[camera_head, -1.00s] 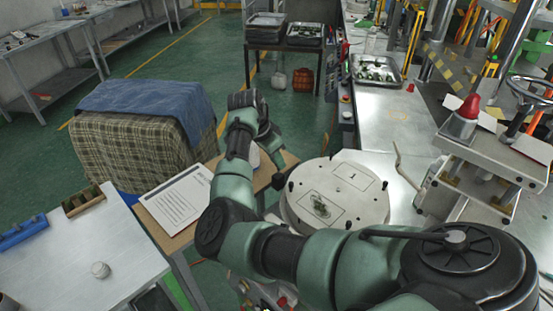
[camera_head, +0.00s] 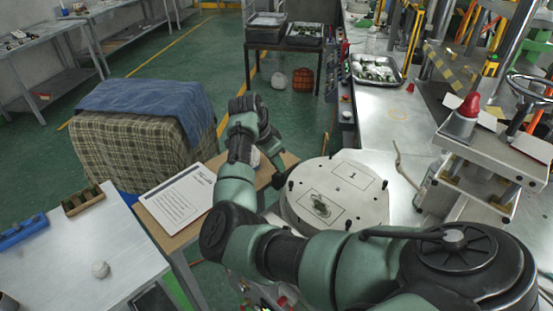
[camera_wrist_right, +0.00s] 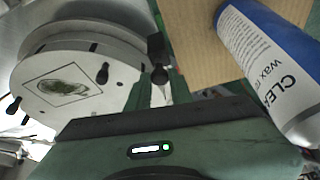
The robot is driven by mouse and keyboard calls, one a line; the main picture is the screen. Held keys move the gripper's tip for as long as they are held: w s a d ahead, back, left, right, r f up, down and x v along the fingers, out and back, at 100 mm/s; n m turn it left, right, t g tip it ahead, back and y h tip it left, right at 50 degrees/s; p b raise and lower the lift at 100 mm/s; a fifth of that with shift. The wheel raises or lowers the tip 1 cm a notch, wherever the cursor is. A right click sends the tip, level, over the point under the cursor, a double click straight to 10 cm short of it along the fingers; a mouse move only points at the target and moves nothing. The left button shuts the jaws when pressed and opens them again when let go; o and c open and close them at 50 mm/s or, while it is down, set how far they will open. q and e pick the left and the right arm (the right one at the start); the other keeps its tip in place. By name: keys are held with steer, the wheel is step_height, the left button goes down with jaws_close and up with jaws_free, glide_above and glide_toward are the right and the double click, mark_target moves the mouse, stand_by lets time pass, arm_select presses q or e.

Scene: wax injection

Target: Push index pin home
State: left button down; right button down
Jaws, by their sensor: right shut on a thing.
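The round grey mould plate (camera_head: 335,221) sits at centre right with several black knobs around its rim and a framed dark green pattern on top. It also shows in the wrist view (camera_wrist_right: 100,98). A black-headed pin (camera_wrist_right: 159,74), which looks like the index pin, is beside the plate's edge in the wrist view. My right gripper (camera_head: 279,178) points down at the plate's left rim, shut. The pin is at its tips; the exact grip and the pin's depth are hidden. My left gripper is not in view.
A blue and white cleaner bottle (camera_wrist_right: 270,65) stands close to my right wrist over a brown board. A printed sheet (camera_head: 178,200) lies left of my arm. The press (camera_head: 490,150) stands right of the plate.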

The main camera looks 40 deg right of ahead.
steer(key=c, duration=1.7)
jaws_free()
steer(key=shift+f, duration=0.2)
steer(key=o, duration=0.4)
steer(key=shift+r, duration=0.1)
steer(key=b+v, duration=0.2)
steer(key=v, duration=0.5)
steer(key=shift+w+a+r, duration=0.1)
steer(key=shift+r, duration=0.15)
steer(key=shift+f, duration=0.1)
